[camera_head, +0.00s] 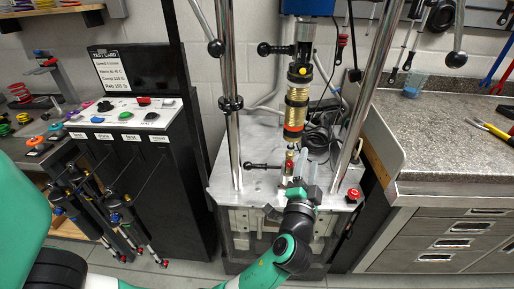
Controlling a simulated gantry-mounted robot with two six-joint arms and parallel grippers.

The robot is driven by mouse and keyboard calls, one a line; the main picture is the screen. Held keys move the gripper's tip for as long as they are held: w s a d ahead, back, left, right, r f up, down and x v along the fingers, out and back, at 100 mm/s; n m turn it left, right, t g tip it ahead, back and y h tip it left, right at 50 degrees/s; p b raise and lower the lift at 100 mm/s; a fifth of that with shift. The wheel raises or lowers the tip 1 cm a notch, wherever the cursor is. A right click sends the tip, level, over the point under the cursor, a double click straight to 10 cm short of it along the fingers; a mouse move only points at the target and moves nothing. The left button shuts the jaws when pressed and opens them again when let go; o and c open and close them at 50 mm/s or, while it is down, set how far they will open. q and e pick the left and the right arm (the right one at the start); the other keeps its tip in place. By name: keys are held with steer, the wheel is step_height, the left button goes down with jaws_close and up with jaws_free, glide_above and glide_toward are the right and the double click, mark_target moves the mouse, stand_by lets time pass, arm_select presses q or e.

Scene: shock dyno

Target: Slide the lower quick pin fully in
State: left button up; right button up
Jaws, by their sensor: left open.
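The lower quick pin (262,166) is a dark rod with a black ball end, lying level at the left of the lower mount, below the shock. Its ball end sticks out well to the left of the mount. The shock (296,108) stands upright with a gold body and an orange ring. My left gripper (304,190) is open, in front of and just below the lower mount, to the right of the pin's ball. I cannot tell whether it touches anything. My arm hides part of the machine's base. My right gripper does not show.
The upper quick pin (278,49) sits at the shock's top. Chrome columns (230,110) flank the shock. A red stop button (352,194) is on the machine table's right. A control panel (125,113) stands left, a workbench (440,140) right. Cables lie behind the shock.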

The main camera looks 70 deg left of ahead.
arm_select(q)
steer(key=s+a+f+m+g+y+p, duration=0.1)
steer(key=s+a+f+m+g+p, duration=0.25)
steer(key=s+f, duration=0.2)
steer(key=g+p, duration=0.2)
glide_toward(263, 167)
steer(key=s+a, duration=0.2)
steer(key=a, duration=0.1)
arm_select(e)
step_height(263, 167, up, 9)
arm_select(q)
steer(key=shift+w+a+f+m+t+b, duration=0.15)
steer(key=shift+w+a+f+m+b, duration=0.15)
steer(key=shift+a+b, duration=0.25)
steer(key=shift+w+a+f+m+t+b, duration=0.1)
steer(key=shift+a+f+m+b, duration=0.05)
steer(key=shift+a+f+b, duration=0.35)
steer(key=b+x, duration=0.2)
steer(key=x, duration=0.7)
steer(key=shift+w+a+r, duration=0.2)
steer(key=shift+w+r, duration=0.05)
steer(key=shift+r, duration=0.15)
jaws_close()
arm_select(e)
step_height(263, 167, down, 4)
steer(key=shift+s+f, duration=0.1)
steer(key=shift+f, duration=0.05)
